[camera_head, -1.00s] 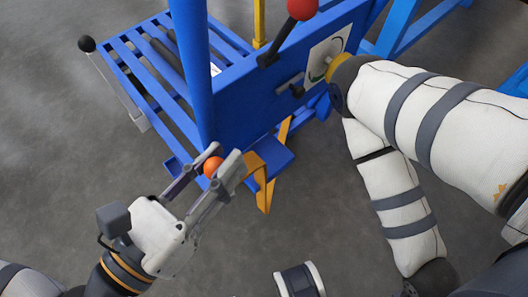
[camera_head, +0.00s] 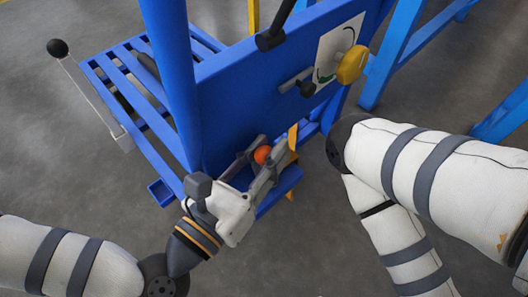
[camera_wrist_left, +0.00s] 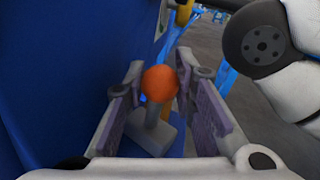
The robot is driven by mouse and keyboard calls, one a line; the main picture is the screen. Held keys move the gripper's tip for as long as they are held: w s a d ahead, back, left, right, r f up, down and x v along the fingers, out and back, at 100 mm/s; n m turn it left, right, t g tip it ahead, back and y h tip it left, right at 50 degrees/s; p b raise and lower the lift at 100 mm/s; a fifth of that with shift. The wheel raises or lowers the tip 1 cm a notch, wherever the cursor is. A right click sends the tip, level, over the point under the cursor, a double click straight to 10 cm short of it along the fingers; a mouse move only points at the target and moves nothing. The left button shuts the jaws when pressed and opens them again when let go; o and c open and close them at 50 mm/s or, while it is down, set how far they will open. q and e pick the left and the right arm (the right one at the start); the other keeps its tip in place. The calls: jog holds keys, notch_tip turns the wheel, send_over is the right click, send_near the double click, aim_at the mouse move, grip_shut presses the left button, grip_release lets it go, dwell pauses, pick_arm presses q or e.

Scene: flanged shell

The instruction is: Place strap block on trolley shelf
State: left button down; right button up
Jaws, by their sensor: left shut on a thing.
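My left gripper (camera_head: 268,150) is shut on the orange ball knob (camera_head: 262,155) of a grey piece that I take for the strap block. In the left wrist view the orange knob (camera_wrist_left: 159,84) sits between the two finger pads, with a grey stem and flat grey base (camera_wrist_left: 152,132) below it. The blue trolley shelf (camera_head: 281,191) juts out under the gripper, beside the blue upright panel. I cannot tell whether the base touches the shelf. My right gripper is out of view; only its arm shows at the right.
The blue panel (camera_head: 235,105) stands close beside the left gripper. It carries a yellow knob (camera_head: 352,65) and a dark-knobbed lever (camera_head: 297,84). A slatted blue rack (camera_head: 125,75) is at the left, and blue frame legs (camera_head: 388,65) at the right. The floor in front is clear.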

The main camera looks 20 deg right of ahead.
pick_arm(q)
jog(key=c, duration=1.6)
grip_release()
jog(key=shift+f, duration=0.1)
jog(key=p+v, duration=0.2)
jog(key=v, duration=1)
jog(key=shift+p, duration=0.4)
